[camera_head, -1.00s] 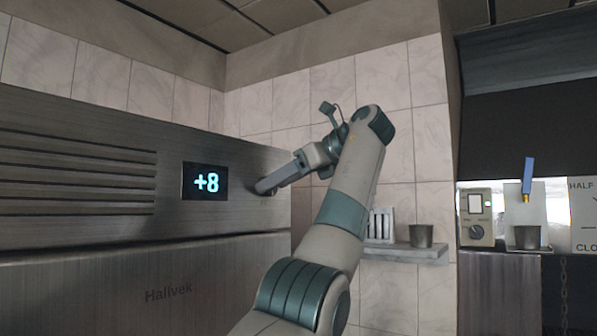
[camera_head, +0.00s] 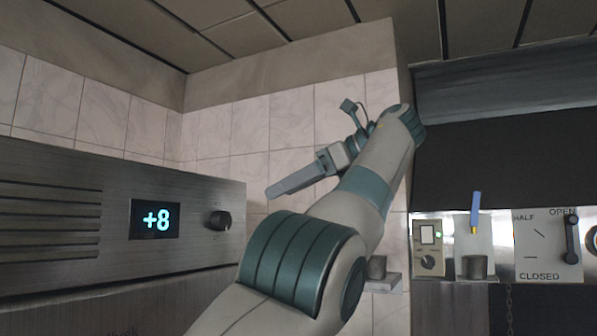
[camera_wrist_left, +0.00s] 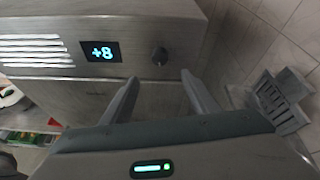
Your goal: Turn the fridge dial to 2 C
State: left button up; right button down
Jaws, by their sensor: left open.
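The fridge (camera_head: 60,160) has a brushed metal top panel with a display (camera_head: 155,220) reading +8. Its black round dial (camera_head: 217,221) sits right of the display. My right gripper is not in view.
A small shelf (camera_head: 388,283) with a metal cup (camera_head: 377,267) is on the tiled wall. Farther right are a control box (camera_head: 429,247), another cup (camera_head: 474,267) and a lever panel (camera_head: 545,245) marked HALF, OPEN and CLOSED. Grey slotted holder (camera_wrist_left: 280,100) shows right of my fingers.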

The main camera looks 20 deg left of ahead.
pick_arm(q)
jog(key=shift+p+v, duration=0.35)
jog(key=shift+v, duration=0.6)
